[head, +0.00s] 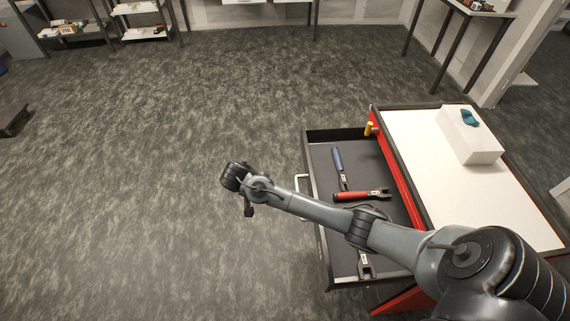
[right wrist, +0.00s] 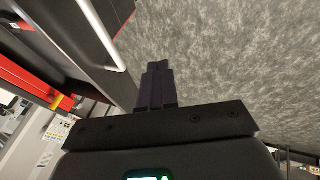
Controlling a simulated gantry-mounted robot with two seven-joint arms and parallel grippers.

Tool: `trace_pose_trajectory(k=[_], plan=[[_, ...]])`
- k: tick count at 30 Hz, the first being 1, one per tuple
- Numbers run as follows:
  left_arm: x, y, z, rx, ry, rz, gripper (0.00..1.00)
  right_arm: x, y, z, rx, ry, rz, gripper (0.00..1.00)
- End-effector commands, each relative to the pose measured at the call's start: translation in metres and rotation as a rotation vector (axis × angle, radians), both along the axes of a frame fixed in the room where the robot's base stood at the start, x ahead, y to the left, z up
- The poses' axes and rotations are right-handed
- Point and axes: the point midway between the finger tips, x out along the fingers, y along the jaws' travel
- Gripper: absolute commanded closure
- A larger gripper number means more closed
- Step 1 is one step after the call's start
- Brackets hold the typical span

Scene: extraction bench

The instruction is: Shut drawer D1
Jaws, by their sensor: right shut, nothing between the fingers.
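A dark drawer (head: 316,212) stands pulled out to the left from a red cabinet (head: 398,172); I cannot read a label marking it D1. Its pale bar handle (head: 297,182) is on the left-hand front face, partly hidden by my right arm. In the right wrist view the handle (right wrist: 92,28) runs along the upper left. My right gripper (head: 249,211) is past the drawer front, over the floor side, apart from the handle. Its fingers (right wrist: 157,68) are shut together and empty. My left gripper is not in view.
The drawer holds a blue-handled tool (head: 339,164), a red-handled tool (head: 358,195) and a wrench-like tool (head: 365,265). A white box (head: 470,137) with a teal object (head: 468,118) sits on the cabinet's white top (head: 428,160). The floor left of the drawer is clear.

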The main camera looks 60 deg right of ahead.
Motion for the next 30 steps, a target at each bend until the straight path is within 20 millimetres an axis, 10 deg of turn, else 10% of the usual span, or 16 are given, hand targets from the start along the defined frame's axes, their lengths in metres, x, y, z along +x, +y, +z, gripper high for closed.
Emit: trace_pose_trajectory(k=[3, 10, 30], plan=[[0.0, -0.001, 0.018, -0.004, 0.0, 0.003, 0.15, 0.017, -0.03, 0.037, -0.054, -0.02, -0.124, 1.0], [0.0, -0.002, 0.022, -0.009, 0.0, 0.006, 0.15, 0.024, -0.055, 0.052, -0.092, -0.036, -0.225, 1.0], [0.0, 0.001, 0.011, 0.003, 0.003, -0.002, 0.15, 0.003, -0.113, -0.029, -0.092, -0.036, -0.227, 1.0]])
